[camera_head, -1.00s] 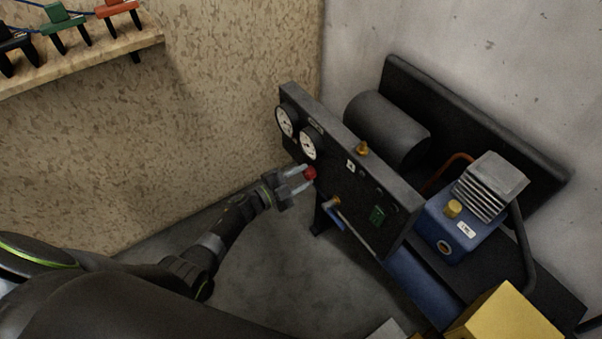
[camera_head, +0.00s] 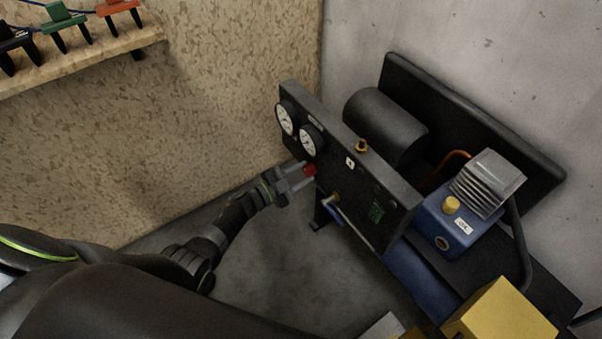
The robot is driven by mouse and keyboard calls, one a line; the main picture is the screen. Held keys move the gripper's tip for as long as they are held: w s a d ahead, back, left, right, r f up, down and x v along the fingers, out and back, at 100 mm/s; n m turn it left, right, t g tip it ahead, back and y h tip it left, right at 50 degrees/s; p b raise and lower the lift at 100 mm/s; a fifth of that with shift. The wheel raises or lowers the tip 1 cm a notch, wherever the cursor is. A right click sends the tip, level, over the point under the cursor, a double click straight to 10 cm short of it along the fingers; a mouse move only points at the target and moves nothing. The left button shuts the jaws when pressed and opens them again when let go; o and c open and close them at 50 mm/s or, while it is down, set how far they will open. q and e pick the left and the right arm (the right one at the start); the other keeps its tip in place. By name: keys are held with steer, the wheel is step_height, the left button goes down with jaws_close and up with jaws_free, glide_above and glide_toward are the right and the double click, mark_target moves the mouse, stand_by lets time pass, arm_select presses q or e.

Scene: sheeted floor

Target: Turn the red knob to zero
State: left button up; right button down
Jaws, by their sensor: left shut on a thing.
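The red knob (camera_head: 310,170) is on the front of a dark panel (camera_head: 375,205), just below two round white gauges (camera_head: 308,142). My left gripper (camera_head: 306,175) comes in from the left and is shut on the red knob, with one finger above it and one below. The fingers partly cover the knob, and any scale marks around it are too small to read. My right gripper is not in view.
A blue compressor (camera_head: 447,222) and a yellow box (camera_head: 500,312) stand further right. A wooden shelf (camera_head: 80,55) with clamps is at upper left. Floor below the gripper is clear.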

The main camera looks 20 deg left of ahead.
arm_select(q)
steer(key=o, duration=1)
steer(key=shift+c, duration=0.2)
steer(key=shift+s, duration=0.1)
steer(key=v, duration=1.7)
steer(key=shift+p, duration=0.35)
steer(key=shift+s+a+f, duration=0.1)
steer(key=shift+a, duration=0.05)
